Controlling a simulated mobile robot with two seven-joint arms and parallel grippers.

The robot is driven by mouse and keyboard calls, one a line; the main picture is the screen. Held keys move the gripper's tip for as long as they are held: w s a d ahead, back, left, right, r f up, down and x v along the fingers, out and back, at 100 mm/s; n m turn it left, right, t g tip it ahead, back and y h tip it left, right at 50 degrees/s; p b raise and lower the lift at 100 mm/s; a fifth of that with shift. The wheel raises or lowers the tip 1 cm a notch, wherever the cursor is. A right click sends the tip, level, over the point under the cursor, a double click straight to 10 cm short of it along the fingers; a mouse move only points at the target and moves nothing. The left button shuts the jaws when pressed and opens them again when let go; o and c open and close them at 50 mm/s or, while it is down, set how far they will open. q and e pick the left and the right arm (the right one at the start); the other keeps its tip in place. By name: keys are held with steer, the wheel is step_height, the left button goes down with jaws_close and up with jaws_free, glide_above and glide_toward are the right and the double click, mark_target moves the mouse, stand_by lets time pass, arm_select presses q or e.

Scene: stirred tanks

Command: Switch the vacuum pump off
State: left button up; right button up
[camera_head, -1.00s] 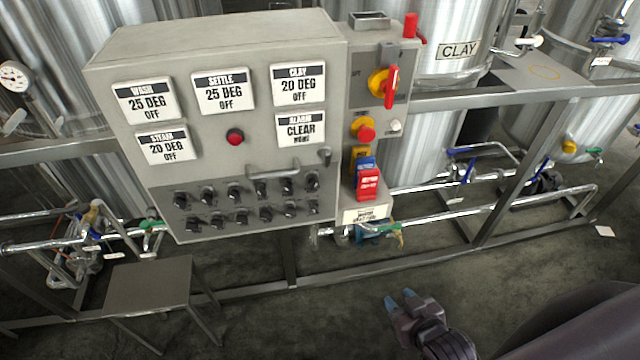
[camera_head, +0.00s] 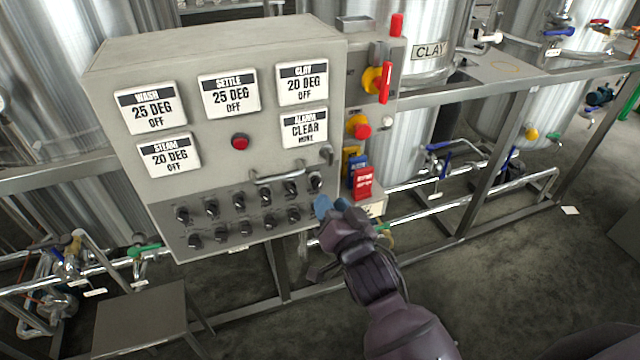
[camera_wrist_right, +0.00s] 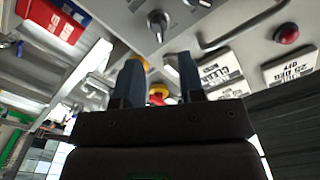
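The grey control cabinet (camera_head: 215,80) has two rows of black knobs (camera_head: 265,197) on its lower panel; their small labels are unreadable, so I cannot tell which belongs to the vacuum pump. My right gripper (camera_head: 325,206) is at the panel's lower right corner, close to the rightmost knobs (camera_head: 316,181), and partly hides that corner. In the right wrist view its two blue-grey fingers (camera_wrist_right: 160,72) are apart with nothing held between them. A black knob (camera_wrist_right: 158,24) shows beyond the fingertips there. My left gripper is not in view.
A side column right of the panel carries a red rotary handle (camera_head: 385,82), a red push button (camera_head: 362,131) and red and blue boxes (camera_head: 362,182). A bar handle (camera_head: 280,177) sits above the knobs. A small metal stand (camera_head: 140,318) is at lower left.

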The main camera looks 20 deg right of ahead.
mark_target(320, 184)
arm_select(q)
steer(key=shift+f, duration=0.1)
arm_select(e)
steer(key=shift+w+a, duration=0.1)
steer(key=shift+w, duration=3.4)
jaws_close()
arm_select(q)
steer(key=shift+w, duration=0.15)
